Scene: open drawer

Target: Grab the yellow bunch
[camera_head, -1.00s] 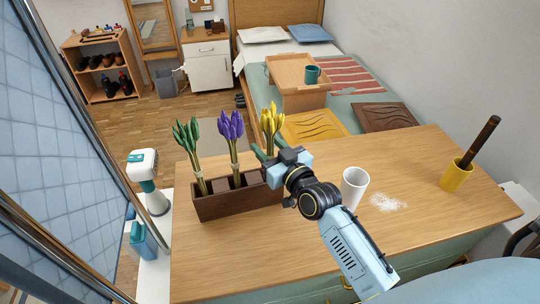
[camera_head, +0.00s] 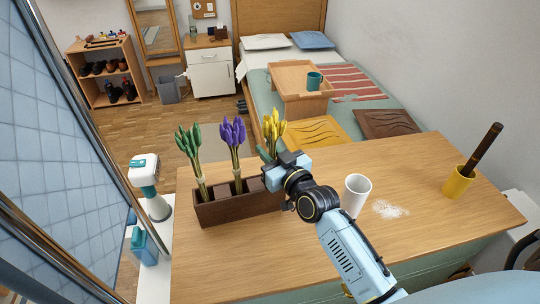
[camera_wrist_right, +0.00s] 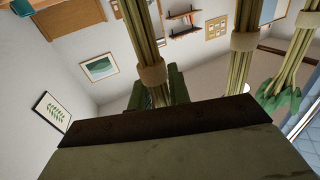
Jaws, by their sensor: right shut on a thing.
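The yellow bunch (camera_head: 272,126) stands upright at the right end of a dark brown planter box (camera_head: 240,207) on the wooden table. My right gripper (camera_head: 267,158) is at its stems and shut on them. In the right wrist view, the green fingers of the gripper (camera_wrist_right: 158,90) lie on both sides of the banded stems of the yellow bunch (camera_wrist_right: 143,38). Its flower heads are out of that view. A purple bunch (camera_head: 233,133) and a green bunch (camera_head: 189,142) stand to the left in the same box. My left gripper is not in view.
A white cup (camera_head: 355,194) stands just right of my right gripper, beside a patch of white grains (camera_head: 388,209). A yellow cup (camera_head: 457,184) with a dark stick stands at the table's right. A bed with a wooden tray (camera_head: 297,75) is behind the table.

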